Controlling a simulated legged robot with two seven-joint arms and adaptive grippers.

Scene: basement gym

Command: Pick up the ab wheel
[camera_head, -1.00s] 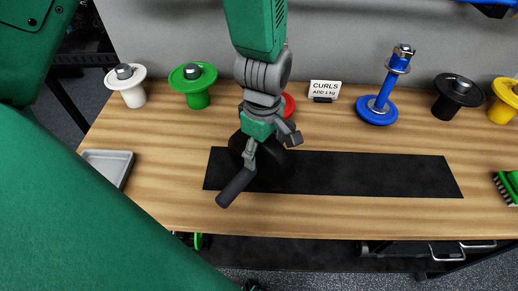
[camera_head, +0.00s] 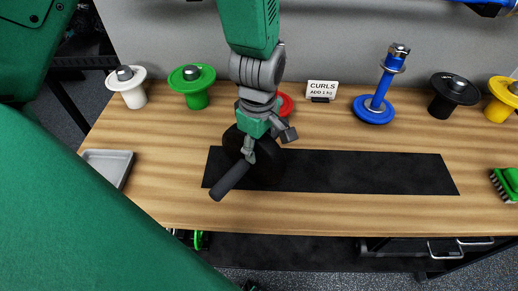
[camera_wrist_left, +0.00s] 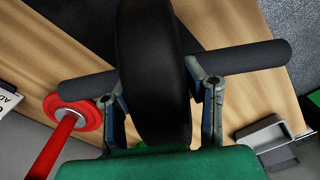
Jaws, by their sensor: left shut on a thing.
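The ab wheel is a black wheel (camera_head: 265,172) with a dark bar handle (camera_head: 231,181) sticking out toward the front left. It is over the left part of the black mat (camera_head: 360,172); whether it touches the mat is hard to tell. My left gripper (camera_head: 266,138) comes down from above and is shut on the ab wheel. In the left wrist view the wheel (camera_wrist_left: 155,70) stands between the two fingers (camera_wrist_left: 163,88), and its handles (camera_wrist_left: 250,57) stick out on both sides. My right gripper is not in view.
Behind the gripper a red weight (camera_head: 286,104) is partly hidden. White (camera_head: 127,88), green (camera_head: 194,87), blue (camera_head: 374,109), black (camera_head: 453,95) and yellow (camera_head: 503,100) weights line the back. A sign (camera_head: 322,91) stands there. A grey tray (camera_head: 107,165) lies left. The mat's right part is clear.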

